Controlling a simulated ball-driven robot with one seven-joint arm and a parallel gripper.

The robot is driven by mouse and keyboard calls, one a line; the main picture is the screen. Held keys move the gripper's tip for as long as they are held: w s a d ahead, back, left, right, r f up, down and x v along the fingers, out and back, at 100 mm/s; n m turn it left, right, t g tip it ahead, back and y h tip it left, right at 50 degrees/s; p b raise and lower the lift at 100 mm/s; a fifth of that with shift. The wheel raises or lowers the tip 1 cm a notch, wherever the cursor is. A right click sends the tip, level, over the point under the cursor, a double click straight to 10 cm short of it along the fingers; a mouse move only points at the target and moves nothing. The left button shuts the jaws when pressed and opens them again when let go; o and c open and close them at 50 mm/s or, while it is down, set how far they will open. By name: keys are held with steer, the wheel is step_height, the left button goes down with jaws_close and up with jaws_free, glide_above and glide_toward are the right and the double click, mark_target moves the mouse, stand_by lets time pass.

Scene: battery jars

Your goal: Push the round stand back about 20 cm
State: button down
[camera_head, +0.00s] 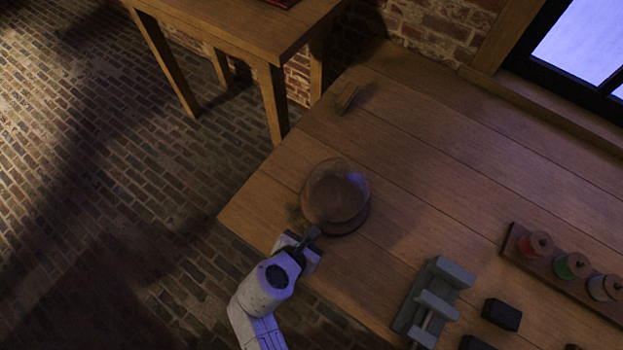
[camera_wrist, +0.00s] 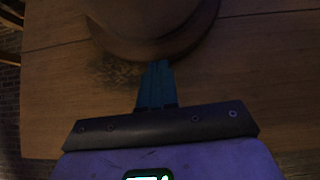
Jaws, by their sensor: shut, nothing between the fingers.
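The round stand (camera_head: 338,218) is a brown wooden disc with a clear glass dome (camera_head: 336,187) over it, upright near the left front of the wooden table. In the wrist view the stand's rounded base (camera_wrist: 150,48) fills the top middle. My gripper (camera_head: 313,234) is shut and empty, low at the stand's near left side. In the wrist view its fingertips (camera_wrist: 157,66) lie at the base's near edge; I cannot tell whether they touch it. What is under the dome is too dark to make out.
A grey vise (camera_head: 434,300), dark blocks (camera_head: 502,314) and a rack of spools (camera_head: 565,268) are to the right. The tabletop (camera_head: 400,140) behind the stand is mostly clear.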

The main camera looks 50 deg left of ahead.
steer(key=shift+w, duration=0.1)
steer(key=w+a, duration=0.2)
steer(key=w, duration=0.4)
steer(key=w+a, duration=0.1)
steer(key=w, duration=0.6)
steer(key=w+a, duration=0.2)
steer(key=w, duration=0.4)
steer(key=shift+w+a+b, duration=0.3)
steer(key=shift+s+f, duration=0.1)
steer(key=shift+s, duration=0.2)
steer(key=s+p, duration=0.1)
steer(key=s+d+r, duration=0.1)
steer(key=s, duration=0.1)
steer(key=s+r+p, duration=0.1)
steer(key=s, duration=0.1)
steer(key=shift+s+d+r+p, duration=0.1)
steer(key=shift+d+r+p, duration=0.05)
steer(key=shift+d+p, duration=0.15)
steer(key=shift+p+v, duration=0.4)
steer(key=shift+v, duration=3.15)
